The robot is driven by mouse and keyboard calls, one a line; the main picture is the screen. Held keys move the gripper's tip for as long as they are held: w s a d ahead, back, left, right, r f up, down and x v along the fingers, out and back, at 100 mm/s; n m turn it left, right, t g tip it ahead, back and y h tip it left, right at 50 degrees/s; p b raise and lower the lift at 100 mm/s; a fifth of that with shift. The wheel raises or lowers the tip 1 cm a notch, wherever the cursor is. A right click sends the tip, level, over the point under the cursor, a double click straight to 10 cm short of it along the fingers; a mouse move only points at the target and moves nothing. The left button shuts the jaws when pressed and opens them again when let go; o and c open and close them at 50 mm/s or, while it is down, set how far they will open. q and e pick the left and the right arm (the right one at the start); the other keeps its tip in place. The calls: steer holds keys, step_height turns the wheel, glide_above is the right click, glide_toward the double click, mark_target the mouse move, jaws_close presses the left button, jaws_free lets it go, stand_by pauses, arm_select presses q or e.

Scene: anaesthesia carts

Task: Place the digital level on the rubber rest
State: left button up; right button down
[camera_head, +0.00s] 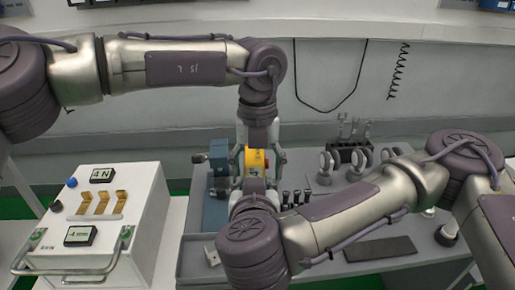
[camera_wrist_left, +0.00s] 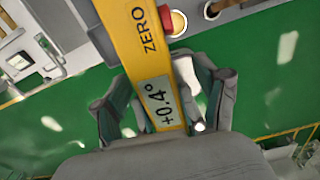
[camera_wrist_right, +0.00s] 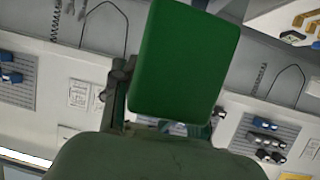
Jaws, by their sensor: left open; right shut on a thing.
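The yellow digital level (camera_head: 255,159) shows between the fingers of my left gripper (camera_head: 257,174). In the left wrist view the level (camera_wrist_left: 137,48) has a "ZERO" label, a red button and a display reading +0.4°. My left gripper (camera_wrist_left: 165,103) is open, a finger on each side of the level. My right gripper (camera_wrist_right: 165,118) is shut on a green-faced block (camera_wrist_right: 184,60); I cannot tell whether it is part of the level. In the head view my right arm hides it. A dark flat pad (camera_head: 380,249), perhaps the rubber rest, lies bare on the grey cart.
A white instrument box (camera_head: 140,195) with a front handle stands at left. A blue device (camera_head: 217,160) stands beside the left gripper. Ring-shaped parts (camera_head: 326,163) and a dark rack (camera_head: 350,150) stand behind the pad. Both arms crowd the middle.

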arm_select(q)
steer(key=shift+f, duration=0.7)
steer(key=shift+d, duration=0.15)
jaws_close()
arm_select(e)
steer(key=shift+a+r, duration=0.1)
steer(key=c, duration=0.6)
jaws_free()
steer(key=shift+o, duration=0.3)
